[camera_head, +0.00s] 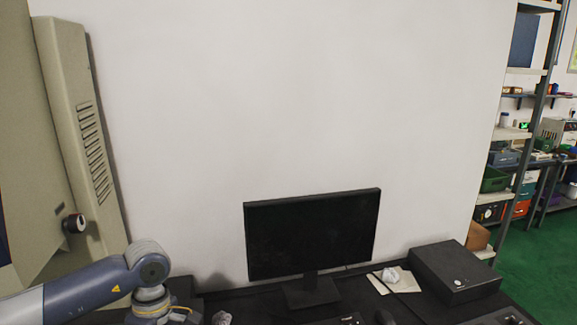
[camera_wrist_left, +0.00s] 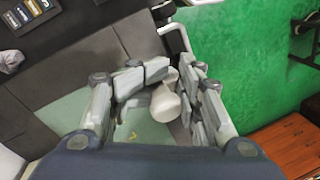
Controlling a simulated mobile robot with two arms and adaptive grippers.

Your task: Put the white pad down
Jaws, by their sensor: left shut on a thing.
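My left gripper (camera_wrist_left: 160,92) shows in the left wrist view, with its jointed grey fingers closed around a pale, rounded thing. This is apparently the white pad (camera_wrist_left: 165,103), partly hidden by the fingers. It is held over or near the edge of a dark table (camera_wrist_left: 60,65), with a pale green surface below; I cannot tell whether it touches anything. In the head view only my left arm shows at the lower left, and its gripper is out of sight. My right gripper is in neither view.
A black monitor (camera_head: 312,235) stands on the dark desk against a white wall. Green floor (camera_wrist_left: 240,60) and a reddish-brown wooden unit (camera_wrist_left: 290,148) lie beyond the table edge.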

